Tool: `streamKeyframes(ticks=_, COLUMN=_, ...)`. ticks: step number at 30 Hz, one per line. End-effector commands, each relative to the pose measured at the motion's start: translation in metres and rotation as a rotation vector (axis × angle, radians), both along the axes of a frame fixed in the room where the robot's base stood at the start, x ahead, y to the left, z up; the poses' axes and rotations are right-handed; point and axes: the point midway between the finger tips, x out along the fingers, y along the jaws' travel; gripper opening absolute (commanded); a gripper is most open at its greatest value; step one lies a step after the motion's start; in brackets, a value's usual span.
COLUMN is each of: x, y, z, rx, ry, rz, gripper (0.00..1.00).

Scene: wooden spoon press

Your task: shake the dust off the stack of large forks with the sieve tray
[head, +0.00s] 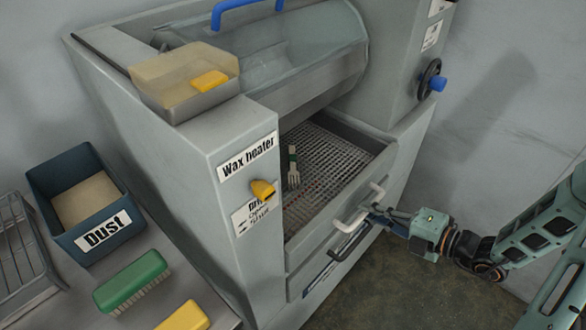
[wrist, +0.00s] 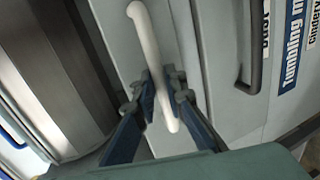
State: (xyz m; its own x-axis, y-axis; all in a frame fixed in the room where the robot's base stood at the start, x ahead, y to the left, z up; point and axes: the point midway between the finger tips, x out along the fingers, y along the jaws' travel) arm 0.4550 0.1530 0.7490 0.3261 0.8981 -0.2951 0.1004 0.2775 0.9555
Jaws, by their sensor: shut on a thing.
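The sieve tray (head: 345,158) is a grey drawer with a mesh floor, seen in the opening of the grey machine. A fork (head: 293,170) with a dark green and pale handle lies on the mesh; whether it is a stack I cannot tell. Small reddish specks show on the mesh near it. A white bar handle (head: 349,222) is on the tray's front; it also shows in the wrist view (wrist: 143,35). My gripper (head: 371,213) is shut on this handle, its blue fingers on either side of the bar in the wrist view (wrist: 161,98).
A dark handle (head: 351,243) of a lower drawer sits just below the white one. A dust bin (head: 64,233), a green brush (head: 131,282) and a yellow object (head: 184,317) stand at left. A box with a yellow block (head: 210,81) is on top.

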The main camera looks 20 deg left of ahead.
Motion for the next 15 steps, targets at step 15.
streamKeyframes(ticks=15, x=-0.0017, y=-0.0058, z=0.0003, rx=-0.002, ry=0.002, rz=-0.003, gripper=0.00)
